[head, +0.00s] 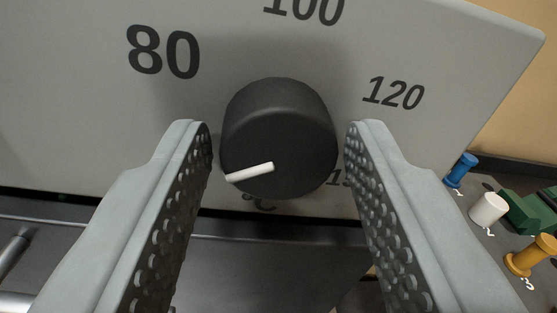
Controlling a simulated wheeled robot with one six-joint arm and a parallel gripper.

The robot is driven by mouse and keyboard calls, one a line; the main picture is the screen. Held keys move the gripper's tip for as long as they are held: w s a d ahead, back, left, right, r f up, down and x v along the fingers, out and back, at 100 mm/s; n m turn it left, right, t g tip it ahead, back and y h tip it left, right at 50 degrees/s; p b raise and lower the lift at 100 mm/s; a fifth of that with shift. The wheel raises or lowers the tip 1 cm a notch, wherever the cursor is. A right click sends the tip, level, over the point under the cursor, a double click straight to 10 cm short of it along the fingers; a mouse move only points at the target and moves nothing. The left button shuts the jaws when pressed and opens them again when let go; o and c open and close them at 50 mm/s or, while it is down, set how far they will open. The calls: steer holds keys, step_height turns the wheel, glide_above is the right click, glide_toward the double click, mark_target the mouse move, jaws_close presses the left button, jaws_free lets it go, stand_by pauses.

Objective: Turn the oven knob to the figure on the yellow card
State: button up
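The black round oven knob (280,125) is on the grey panel (225,20) in the middle of the view. Its white pointer line (249,172) points left and slightly down, below the printed 80 (163,52). The figures 100 (304,8) and 120 (394,93) show above and to the right; another figure at the lower right is partly hidden by my right finger. My gripper (280,138) is open, one finger on each side of the knob, with a narrow gap showing on both sides. No yellow card shows in this view.
A dark oven front (270,255) lies below the panel, with a metal bar (12,255) at the lower left. At the right stand a blue peg (461,170), a white peg (488,209), an orange peg (531,254) and a green block (527,211), with numbers beside the pegs.

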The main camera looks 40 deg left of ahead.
steer(key=c, duration=0.6)
steer(key=shift+o, duration=0.2)
steer(key=shift+m, duration=0.3)
steer(key=m, duration=0.5)
steer(key=shift+w+d, duration=0.1)
steer(key=m, duration=0.5)
steer(key=shift+m+g, duration=0.3)
steer(key=m, duration=0.6)
steer(key=shift+w+d+g, duration=0.1)
steer(key=shift+w+g, duration=0.05)
steer(key=shift+g, duration=0.15)
steer(key=m, duration=0.5)
steer(key=shift+f, duration=0.15)
steer(key=shift+m, duration=0.4)
